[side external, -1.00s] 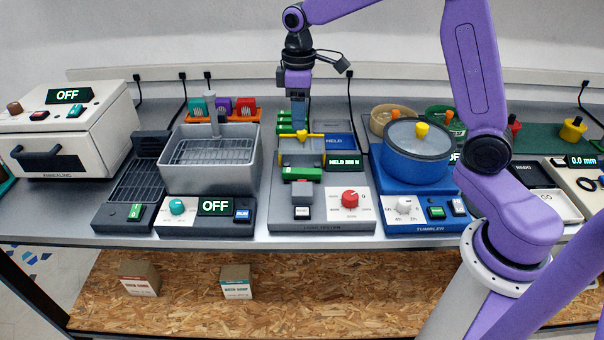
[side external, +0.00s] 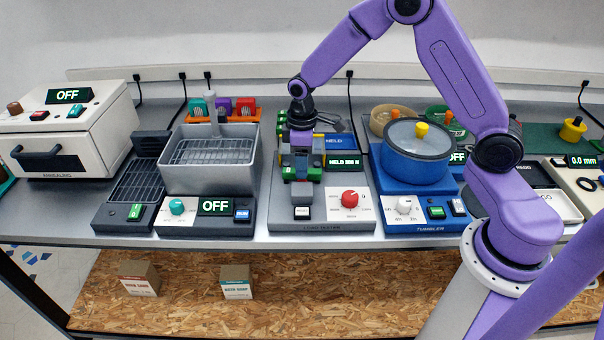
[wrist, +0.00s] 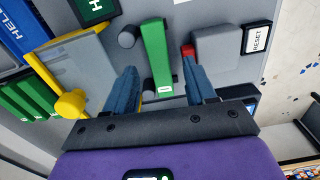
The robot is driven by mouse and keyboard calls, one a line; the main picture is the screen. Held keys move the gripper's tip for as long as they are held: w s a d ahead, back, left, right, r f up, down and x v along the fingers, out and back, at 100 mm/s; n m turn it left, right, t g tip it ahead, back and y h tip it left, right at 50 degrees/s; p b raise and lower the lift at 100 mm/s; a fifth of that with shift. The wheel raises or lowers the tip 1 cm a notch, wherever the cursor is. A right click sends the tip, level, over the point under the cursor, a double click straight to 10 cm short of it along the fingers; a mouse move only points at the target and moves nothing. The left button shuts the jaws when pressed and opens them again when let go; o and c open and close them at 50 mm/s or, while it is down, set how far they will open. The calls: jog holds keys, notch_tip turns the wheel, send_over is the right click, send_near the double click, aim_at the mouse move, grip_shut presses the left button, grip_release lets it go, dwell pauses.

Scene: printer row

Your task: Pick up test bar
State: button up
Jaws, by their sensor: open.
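A green bar (side external: 314,174) lies on the grey load tester (side external: 330,223), under my gripper (side external: 300,168). In the wrist view the bar (wrist: 157,60) runs lengthwise between the two blue fingers of my gripper (wrist: 160,88). The fingers are apart, with gaps on both sides of the bar. Several more green bars (wrist: 28,95) lie side by side to the left in the wrist view. In the side view my gripper hides much of the tester's middle.
A yellow-handled part (wrist: 72,103) is close to the left finger. A grey block (wrist: 215,48) with a red tip is close to the right finger. The tester has a red knob (side external: 350,199). A grey basin (side external: 212,172) and a blue tumbler (side external: 418,160) flank the tester.

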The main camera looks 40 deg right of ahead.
jog(key=shift+f, duration=0.95)
grip_shut()
